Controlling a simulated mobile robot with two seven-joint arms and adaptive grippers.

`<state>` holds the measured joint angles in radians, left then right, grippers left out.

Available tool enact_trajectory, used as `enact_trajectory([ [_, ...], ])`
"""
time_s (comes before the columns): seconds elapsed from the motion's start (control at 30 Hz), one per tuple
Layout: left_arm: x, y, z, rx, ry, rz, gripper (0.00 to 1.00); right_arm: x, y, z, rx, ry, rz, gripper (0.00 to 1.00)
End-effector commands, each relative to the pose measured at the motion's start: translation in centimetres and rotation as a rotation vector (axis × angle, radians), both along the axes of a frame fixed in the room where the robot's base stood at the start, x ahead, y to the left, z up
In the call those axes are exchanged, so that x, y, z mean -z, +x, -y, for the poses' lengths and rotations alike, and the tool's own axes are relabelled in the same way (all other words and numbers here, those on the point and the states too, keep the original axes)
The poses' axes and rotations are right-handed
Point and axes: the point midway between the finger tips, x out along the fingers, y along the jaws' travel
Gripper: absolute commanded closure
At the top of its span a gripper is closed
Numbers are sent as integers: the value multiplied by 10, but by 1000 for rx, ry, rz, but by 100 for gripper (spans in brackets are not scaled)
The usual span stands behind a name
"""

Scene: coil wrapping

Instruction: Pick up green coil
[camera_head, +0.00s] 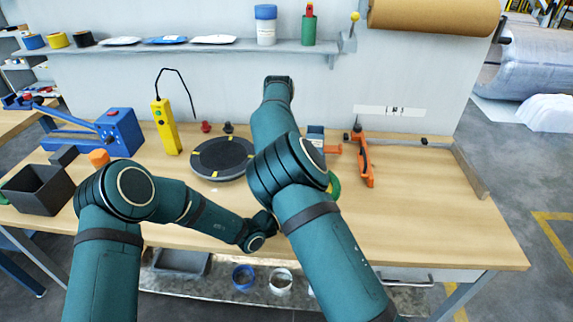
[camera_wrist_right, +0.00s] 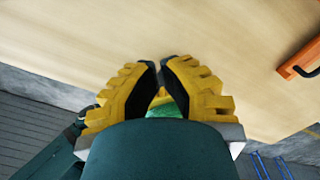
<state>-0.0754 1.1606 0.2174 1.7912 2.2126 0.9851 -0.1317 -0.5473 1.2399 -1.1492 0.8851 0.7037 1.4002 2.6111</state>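The green coil (camera_head: 334,185) shows only as a small curved piece beside my right arm in the head view; the arm hides the rest. In the right wrist view my right gripper (camera_wrist_right: 161,72) has its yellow-and-black fingers drawn close together, with a narrow gap. A green patch of the coil (camera_wrist_right: 164,109) shows between the fingers, partly covered by them and the wrist; the gripper appears shut on it. In the head view my right gripper is hidden behind my arm. My left arm bends in toward the table's front edge, and its gripper is not visible.
A dark round turntable (camera_head: 222,157) lies left of my right arm. A yellow control box (camera_head: 165,126), a blue machine (camera_head: 118,130) and a dark bin (camera_head: 38,189) stand farther left. An orange tool (camera_head: 363,158) stands right. The table's right side (camera_head: 430,215) is clear.

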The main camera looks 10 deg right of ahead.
Motion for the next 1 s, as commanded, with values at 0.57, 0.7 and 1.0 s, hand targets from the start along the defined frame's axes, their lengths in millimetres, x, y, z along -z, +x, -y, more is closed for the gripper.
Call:
enact_trajectory([
  [0.57, 0, 0, 0, 1, 1, 0, 100, 18, -35, 12, -1, 0, 1, 100],
  [0.7, 0, 0, 0, 1, 1, 0, 100, 18, -38, 13, -2, 1, 2, 100],
  [1.0, 0, 0, 0, 0, 0, 0, 100, 18, -38, 13, -2, 0, 1, 100],
])
